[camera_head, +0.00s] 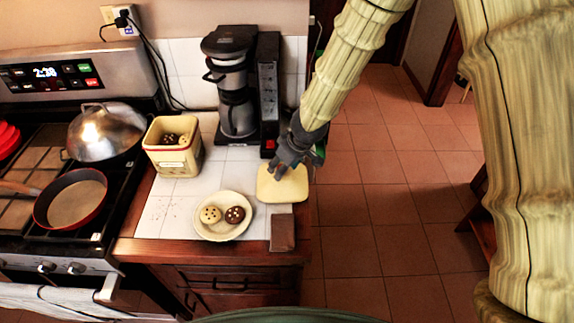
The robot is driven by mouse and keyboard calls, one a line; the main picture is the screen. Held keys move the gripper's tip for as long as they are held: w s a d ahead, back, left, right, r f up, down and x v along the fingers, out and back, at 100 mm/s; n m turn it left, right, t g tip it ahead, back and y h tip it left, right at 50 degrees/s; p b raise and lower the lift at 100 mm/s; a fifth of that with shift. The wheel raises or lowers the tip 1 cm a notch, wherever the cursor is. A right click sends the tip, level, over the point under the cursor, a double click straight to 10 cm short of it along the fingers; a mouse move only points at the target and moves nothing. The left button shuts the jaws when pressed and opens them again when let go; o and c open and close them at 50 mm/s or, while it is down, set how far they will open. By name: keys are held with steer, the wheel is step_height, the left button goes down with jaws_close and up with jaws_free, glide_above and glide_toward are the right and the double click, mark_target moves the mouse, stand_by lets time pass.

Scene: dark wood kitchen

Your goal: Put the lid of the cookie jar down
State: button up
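The cookie jar (174,160) is a square cream tin with an open top and a reddish rim; cookies show inside it. The lid (284,188) is a pale yellow rounded square at the right end of the white tiled counter. It looks level, and I cannot tell whether it rests on the tiles or hangs just above them. My dark gripper (281,171) is directly over the lid, fingertips at its upper part. The fingers hide any knob, so I cannot tell whether they grip it.
A plate (224,235) with two cookies stands left of the lid. A coffee maker (233,85) stands behind. A small brown block (283,232) lies at the counter's front edge. The stove with a red pan (72,200) and a domed metal cover (103,132) is at left.

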steer(key=shift+r, duration=0.1)
steer(key=shift+d+r, duration=0.1)
steer(key=shift+r, duration=0.3)
steer(key=b+v, duration=0.1)
steer(key=v, duration=1)
steer(key=shift+s+r, duration=0.1)
